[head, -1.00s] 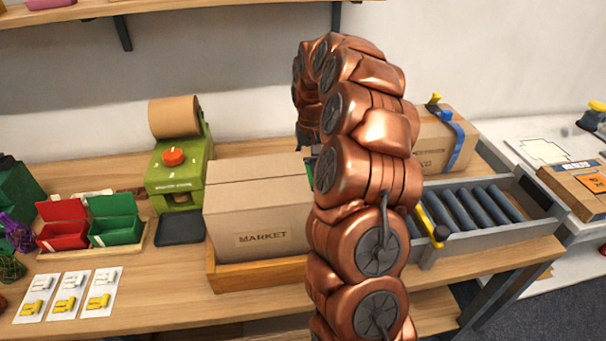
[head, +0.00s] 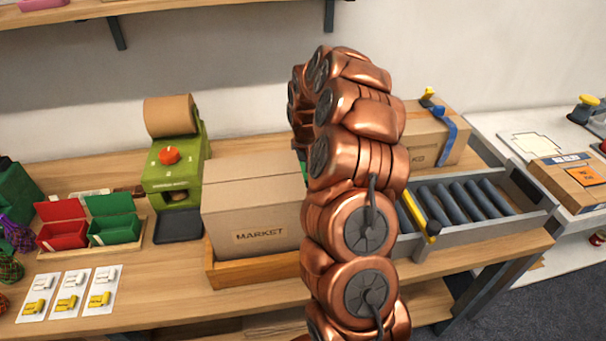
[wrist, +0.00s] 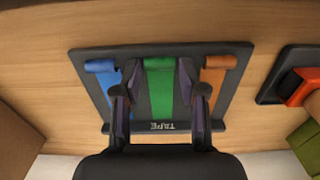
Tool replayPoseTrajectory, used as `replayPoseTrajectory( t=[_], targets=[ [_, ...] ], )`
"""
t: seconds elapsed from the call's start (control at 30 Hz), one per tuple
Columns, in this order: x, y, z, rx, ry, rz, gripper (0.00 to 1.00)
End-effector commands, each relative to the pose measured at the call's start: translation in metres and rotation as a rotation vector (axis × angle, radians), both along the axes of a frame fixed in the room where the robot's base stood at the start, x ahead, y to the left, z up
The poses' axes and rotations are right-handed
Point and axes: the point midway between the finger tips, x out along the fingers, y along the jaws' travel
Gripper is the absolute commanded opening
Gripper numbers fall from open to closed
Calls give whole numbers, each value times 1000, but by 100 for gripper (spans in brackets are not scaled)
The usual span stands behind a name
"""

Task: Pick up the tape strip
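The wrist view shows a dark tape board (wrist: 155,50) with a TAPE label, lying on the wooden table. It carries a blue tape strip (wrist: 104,70), a green tape strip (wrist: 158,80) and an orange tape strip (wrist: 217,68), each with a rolled end at the board's top side. My gripper (wrist: 160,88) is open over the board. Its fingers stand apart on either side of the green strip, and nothing is held between them. How high they are above the board is hard to tell. In the head view my gripper and the tape board are hidden behind my copper arm.
A cardboard MARKET box (head: 256,218) stands in a wooden tray left of my arm. A green dispenser with a red knob (head: 169,156) is further left. A roller conveyor (head: 470,205) and another cardboard box (head: 433,135) are right of my arm.

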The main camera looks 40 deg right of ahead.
Motion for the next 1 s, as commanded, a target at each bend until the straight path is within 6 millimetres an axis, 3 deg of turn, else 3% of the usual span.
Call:
replayPoseTrajectory(
  t=[0.2,0.63,0.77,1.0],
  targets=[
    [0,0,0,0,0,0,16],
    [1,0,5,-1,-2,0,16],
    [1,0,21,-2,-5,0,16],
    [1,-1,65,-3,-5,-1,16]
  ],
)
